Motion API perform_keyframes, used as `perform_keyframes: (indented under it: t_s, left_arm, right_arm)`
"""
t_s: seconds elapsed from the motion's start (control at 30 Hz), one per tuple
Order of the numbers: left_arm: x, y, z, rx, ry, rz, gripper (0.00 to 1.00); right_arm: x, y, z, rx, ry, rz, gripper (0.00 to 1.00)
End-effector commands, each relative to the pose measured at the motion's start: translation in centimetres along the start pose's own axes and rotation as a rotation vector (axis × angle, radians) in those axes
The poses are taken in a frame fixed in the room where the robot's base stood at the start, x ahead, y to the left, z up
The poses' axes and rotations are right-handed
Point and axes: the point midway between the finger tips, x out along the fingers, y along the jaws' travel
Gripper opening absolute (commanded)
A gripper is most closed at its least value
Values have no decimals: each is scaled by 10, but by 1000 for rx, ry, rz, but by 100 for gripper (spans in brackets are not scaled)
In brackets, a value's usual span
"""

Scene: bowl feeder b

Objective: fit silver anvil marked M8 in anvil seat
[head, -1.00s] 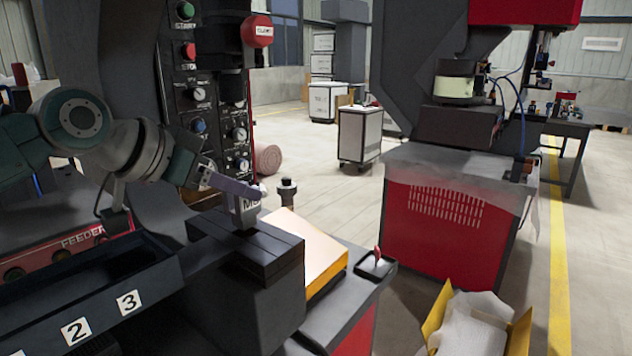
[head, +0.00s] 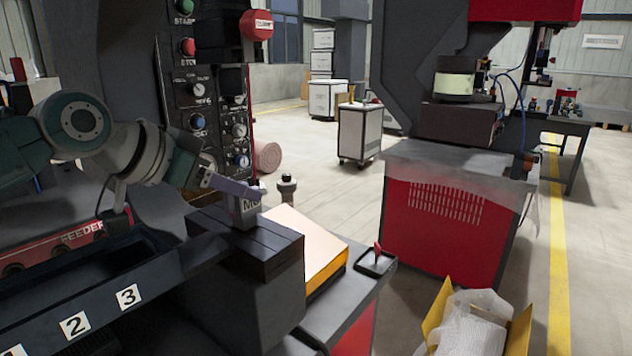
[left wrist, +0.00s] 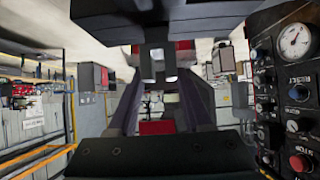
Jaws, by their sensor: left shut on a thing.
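The silver anvil (head: 243,212) with a black-on-white mark, partly covered and hard to read in full, stands near upright in the head view. My left gripper (head: 250,190) is shut on its upper part, reaching in from the left. The anvil's lower end meets the top of the dark block (head: 272,246) that carries the anvil seat. The seat opening is hidden, so I cannot tell how deep the anvil sits. In the left wrist view, the two fingers (left wrist: 160,88) point towards a grey stem below a dark block. My right gripper is not in view.
A control panel (head: 212,115) with knobs and buttons stands close behind the gripper. A numbered dark tray (head: 150,278) lies at the front left.

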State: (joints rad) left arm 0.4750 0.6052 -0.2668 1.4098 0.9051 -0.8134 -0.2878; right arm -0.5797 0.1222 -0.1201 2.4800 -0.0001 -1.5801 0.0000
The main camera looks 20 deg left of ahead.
Motion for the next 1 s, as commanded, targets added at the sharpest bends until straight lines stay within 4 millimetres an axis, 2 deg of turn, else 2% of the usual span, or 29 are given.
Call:
perform_keyframes:
  t_s: [0.97, 1.0]
  left_arm:
    - [14, 0, 20, -1, 3, 0, 0]
    - [13, 0, 18, -1, 3, 0, 54]
  right_arm:
    - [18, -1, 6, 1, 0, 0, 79]
    - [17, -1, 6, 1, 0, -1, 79]
